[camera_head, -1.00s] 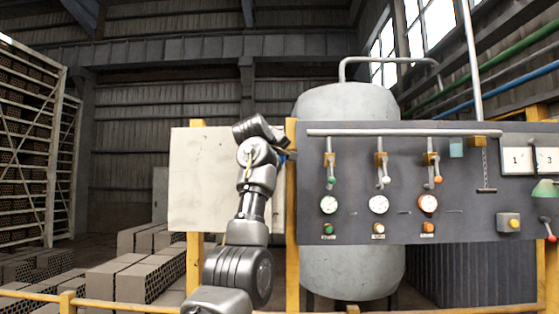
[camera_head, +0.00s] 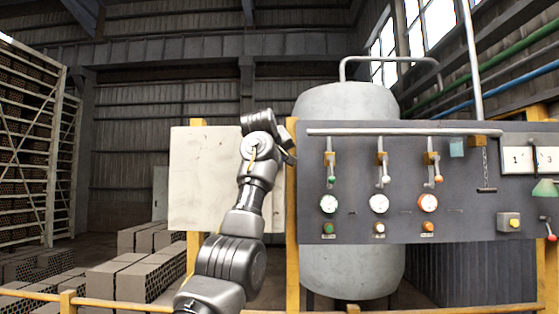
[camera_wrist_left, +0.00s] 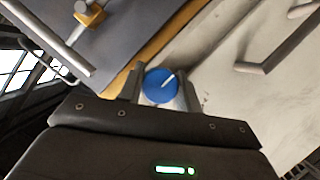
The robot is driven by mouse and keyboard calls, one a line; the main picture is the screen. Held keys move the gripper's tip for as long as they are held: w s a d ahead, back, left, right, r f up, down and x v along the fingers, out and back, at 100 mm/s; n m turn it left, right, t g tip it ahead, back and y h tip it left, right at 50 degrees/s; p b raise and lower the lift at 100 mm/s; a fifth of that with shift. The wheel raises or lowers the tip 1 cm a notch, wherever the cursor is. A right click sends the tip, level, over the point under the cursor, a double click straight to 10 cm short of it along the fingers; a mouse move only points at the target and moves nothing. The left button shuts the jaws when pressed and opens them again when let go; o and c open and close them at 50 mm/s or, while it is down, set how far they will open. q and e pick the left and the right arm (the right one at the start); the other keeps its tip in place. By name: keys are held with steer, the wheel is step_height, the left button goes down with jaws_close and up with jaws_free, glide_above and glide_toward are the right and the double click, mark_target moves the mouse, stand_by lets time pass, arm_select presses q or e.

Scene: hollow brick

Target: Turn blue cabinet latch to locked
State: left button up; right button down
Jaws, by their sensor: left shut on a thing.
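The blue latch (camera_wrist_left: 161,88) is a round knob with a white pointer line, set on the pale cabinet front (camera_wrist_left: 222,50) near its yellow edge. My left gripper (camera_wrist_left: 162,77) has one finger on each side of the knob and is shut on it. In the left wrist view the white line points to the upper right. In the head view the pale cabinet (camera_head: 196,185) stands left of the dark panel, and my left arm crosses in front of it. The latch is hidden there behind my wrist. My right gripper is not in view.
A grey handle (camera_wrist_left: 262,70) sticks out from the cabinet front near the knob. The dark panel (camera_head: 460,215) with valves and gauges stands to the right, beside a yellow post (camera_head: 291,215). A yellow rail (camera_head: 120,306) runs low in front. Stacked bricks (camera_head: 120,278) lie behind at left.

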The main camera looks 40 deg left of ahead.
arm_select(q)
steer(key=shift+f, duration=0.1)
steer(key=o, duration=0.7)
steer(key=shift+o, duration=1.3)
steer(key=shift+d, duration=0.1)
steer(key=shift+o, duration=0.2)
steer(key=shift+w+d, duration=0.1)
steer(key=shift+d, duration=0.05)
